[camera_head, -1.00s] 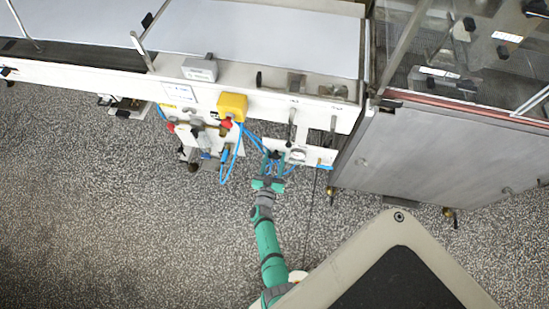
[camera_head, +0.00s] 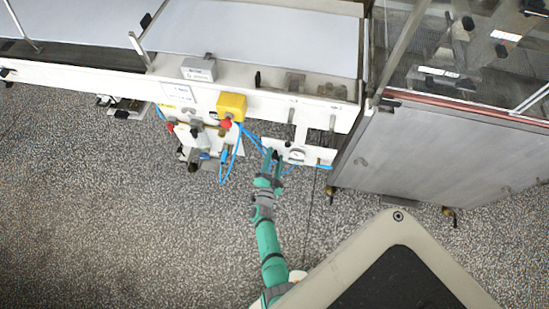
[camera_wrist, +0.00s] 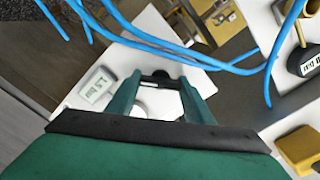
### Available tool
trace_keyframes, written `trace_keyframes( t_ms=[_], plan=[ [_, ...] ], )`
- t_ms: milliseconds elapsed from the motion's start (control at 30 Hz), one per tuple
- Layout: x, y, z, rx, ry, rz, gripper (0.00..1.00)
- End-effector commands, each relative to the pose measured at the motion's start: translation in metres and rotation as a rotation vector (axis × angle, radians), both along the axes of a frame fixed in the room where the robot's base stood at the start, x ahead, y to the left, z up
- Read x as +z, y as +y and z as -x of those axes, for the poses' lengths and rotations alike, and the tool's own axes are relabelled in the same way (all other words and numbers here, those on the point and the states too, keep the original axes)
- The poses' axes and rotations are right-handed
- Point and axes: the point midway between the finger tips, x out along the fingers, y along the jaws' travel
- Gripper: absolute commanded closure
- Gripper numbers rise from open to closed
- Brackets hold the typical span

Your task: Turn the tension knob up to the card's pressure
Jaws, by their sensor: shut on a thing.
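My gripper (camera_head: 271,153) is at the white panel (camera_head: 313,153) below the machine's front rail. In the wrist view the two green fingers of my gripper (camera_wrist: 160,80) are closed on a small black knob (camera_wrist: 158,75), which shows between their tips. A small gauge with a pale display (camera_wrist: 97,88) sits on the panel to the left of the fingers; its reading is too small to tell. The gauge also shows in the head view (camera_head: 297,155), right of the fingertips. A white card (camera_head: 179,93) with unreadable print is on the rail at left.
Blue hoses (camera_wrist: 160,45) loop close by the fingers. A yellow box (camera_head: 231,106) with a red button is on the rail. A grey metal cabinet (camera_head: 430,155) stands at right. The speckled floor (camera_head: 120,230) is clear at left.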

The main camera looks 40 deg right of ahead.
Motion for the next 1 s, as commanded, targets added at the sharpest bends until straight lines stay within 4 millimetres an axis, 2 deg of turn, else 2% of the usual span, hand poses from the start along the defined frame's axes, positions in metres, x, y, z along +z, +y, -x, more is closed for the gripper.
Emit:
trace_keyframes(
  t_ms=[600,1000],
  plan=[
    [-0.0022,-0.0004,0.0015,-0.001,-0.402,-0.344,0.76],
    [-0.0031,-0.0005,0.0018,-0.002,-0.516,-0.442,0.76]
  ],
)
